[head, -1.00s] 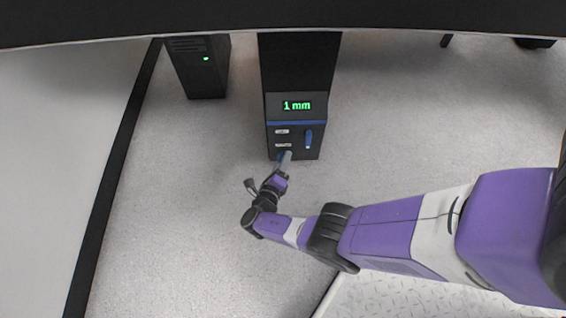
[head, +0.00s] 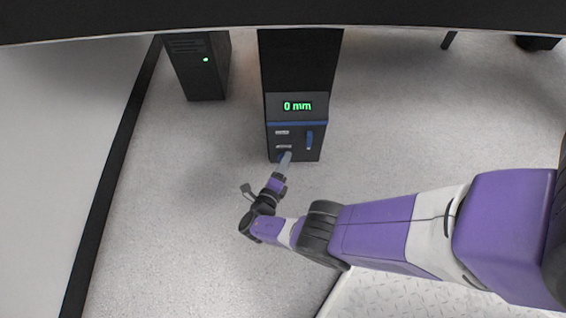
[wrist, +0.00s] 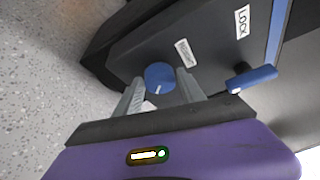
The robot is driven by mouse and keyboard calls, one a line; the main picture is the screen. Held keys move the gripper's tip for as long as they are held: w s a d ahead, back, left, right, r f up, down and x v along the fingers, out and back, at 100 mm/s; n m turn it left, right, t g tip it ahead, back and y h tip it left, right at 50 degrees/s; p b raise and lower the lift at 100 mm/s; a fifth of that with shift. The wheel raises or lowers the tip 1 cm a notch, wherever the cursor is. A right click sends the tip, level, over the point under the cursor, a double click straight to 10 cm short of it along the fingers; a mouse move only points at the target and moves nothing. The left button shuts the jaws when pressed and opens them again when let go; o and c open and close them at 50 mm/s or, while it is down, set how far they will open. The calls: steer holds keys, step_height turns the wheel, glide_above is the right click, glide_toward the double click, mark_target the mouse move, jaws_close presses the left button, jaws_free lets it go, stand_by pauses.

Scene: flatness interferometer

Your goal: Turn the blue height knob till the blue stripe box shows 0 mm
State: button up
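The blue stripe box (head: 297,142) stands on the floor below a dark column, with a blue stripe under its display (head: 297,106), which reads 0 mm in green. The round blue height knob (wrist: 159,77) is on its face in the wrist view, with a white mark on it. My gripper (wrist: 160,80) has one finger on each side of the knob, close against it, and appears shut on it. In the head view my gripper (head: 284,160) reaches the low front of the box and mostly hides the knob.
A blue lever (wrist: 252,78) sits beside the knob, near a LOCK label (wrist: 242,22); the lever (head: 309,141) also shows in the head view. A dark cabinet (head: 205,75) with a green light stands to the left. A dark edge crosses the top.

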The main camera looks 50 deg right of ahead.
steer(key=shift+o, duration=0.9)
steer(key=p+v, duration=0.1)
steer(key=v, duration=0.6)
steer(key=shift+a, duration=0.35)
steer(key=shift+s+r, duration=0.1)
stand_by(1.0)
